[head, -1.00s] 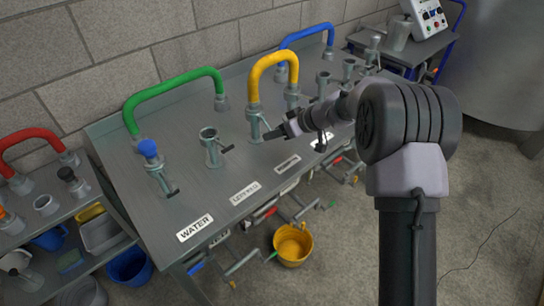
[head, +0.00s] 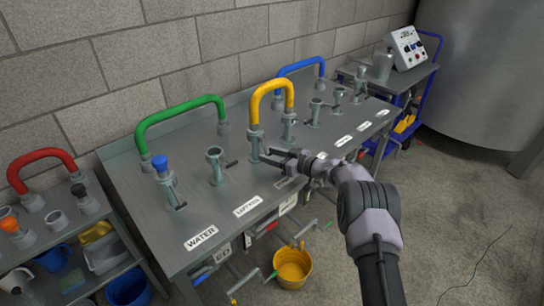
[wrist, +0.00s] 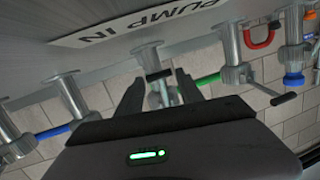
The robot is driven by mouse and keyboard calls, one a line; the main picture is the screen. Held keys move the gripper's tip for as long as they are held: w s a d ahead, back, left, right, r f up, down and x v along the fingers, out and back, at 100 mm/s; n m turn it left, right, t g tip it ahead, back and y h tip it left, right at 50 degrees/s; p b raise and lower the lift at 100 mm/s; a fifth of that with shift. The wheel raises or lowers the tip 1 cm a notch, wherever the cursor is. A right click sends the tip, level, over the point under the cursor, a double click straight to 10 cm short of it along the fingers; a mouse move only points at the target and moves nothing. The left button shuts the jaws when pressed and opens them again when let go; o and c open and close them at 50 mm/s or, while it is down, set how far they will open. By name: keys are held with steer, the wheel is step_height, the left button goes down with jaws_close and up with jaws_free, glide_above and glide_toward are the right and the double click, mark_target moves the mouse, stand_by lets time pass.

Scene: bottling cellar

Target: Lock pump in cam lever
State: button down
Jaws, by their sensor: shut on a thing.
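The pump in port (head: 256,146) is a grey upright fitting on the steel bench, with the left end of the yellow hose (head: 268,90) on it. My gripper (head: 272,157) is low beside this port, on its right front side. In the wrist view, my gripper (wrist: 160,92) has its two dark fingers about the cam lever (wrist: 158,74), whose dark end shows between them. The gripper is shut on the lever. The PUMP IN label (wrist: 140,20) shows upside down there. The lever's exact angle is partly hidden by the fingers.
A green hose (head: 180,108) and a blue hose (head: 303,67) arch over other ports. An open port (head: 215,165) and a blue-capped port (head: 163,178) stand to the left. A yellow bucket (head: 292,267) is on the floor before the bench.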

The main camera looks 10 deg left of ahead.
stand_by(0.3)
steer(key=c, duration=1.2)
jaws_free()
steer(key=shift+a, duration=0.1)
steer(key=o, duration=0.4)
steer(key=shift+a, duration=0.1)
steer(key=shift+o, duration=0.2)
steer(key=p+v, duration=0.5)
steer(key=v, duration=1.2)
steer(key=shift+d, duration=0.3)
steer(key=shift+f, duration=0.1)
